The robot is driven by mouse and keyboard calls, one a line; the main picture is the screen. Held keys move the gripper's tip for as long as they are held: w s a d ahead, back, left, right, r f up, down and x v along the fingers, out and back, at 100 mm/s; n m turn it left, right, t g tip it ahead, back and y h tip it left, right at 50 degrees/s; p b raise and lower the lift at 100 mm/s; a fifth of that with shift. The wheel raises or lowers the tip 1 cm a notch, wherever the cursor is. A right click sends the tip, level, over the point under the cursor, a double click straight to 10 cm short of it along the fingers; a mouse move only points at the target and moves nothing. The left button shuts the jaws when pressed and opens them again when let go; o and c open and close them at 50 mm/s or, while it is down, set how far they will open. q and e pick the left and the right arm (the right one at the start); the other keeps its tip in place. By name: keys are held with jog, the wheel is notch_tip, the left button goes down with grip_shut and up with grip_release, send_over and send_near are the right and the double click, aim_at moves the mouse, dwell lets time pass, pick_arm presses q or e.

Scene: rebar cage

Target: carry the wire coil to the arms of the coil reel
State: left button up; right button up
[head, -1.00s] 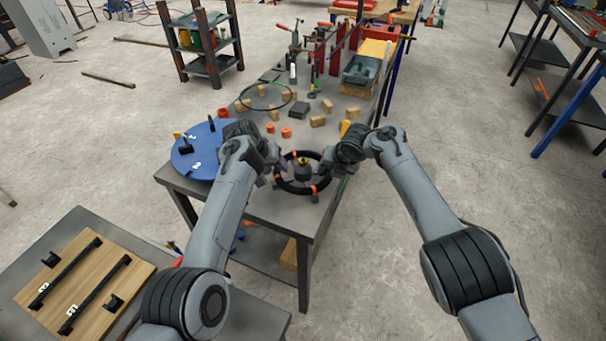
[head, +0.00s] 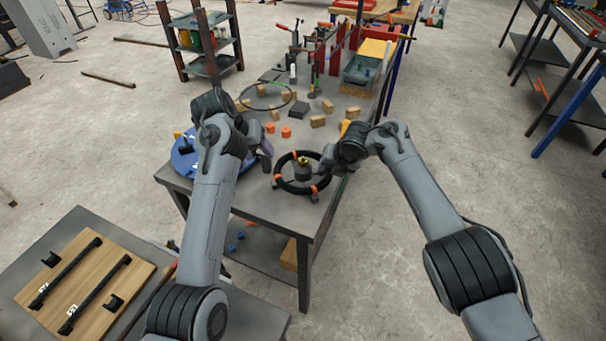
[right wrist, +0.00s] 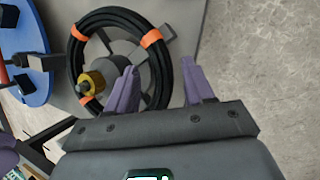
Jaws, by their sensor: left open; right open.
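The wire coil (head: 279,179) is a black ring with orange ties, lying flat on the coil reel near the table's front end. In the right wrist view the coil (right wrist: 76,68) surrounds the reel's hub; the grey reel arms (right wrist: 124,48) pass beneath it. The hub has a brass-coloured top. My right gripper (right wrist: 160,82) is open, one finger over the inside of the coil and the other outside it; contact cannot be told. My left gripper (head: 262,155) is open and empty, left of the coil and apart from it.
A blue disc (head: 183,160) with black posts lies left of the reel, partly behind my left arm. Wooden blocks (head: 318,121), orange pieces (head: 286,132) and a thin black loop (head: 265,108) lie farther back. A board with black bars (head: 75,290) is at lower left.

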jog(key=v, duration=1.1)
jog(key=shift+s+r, duration=0.1)
jog(key=shift+s, duration=0.05)
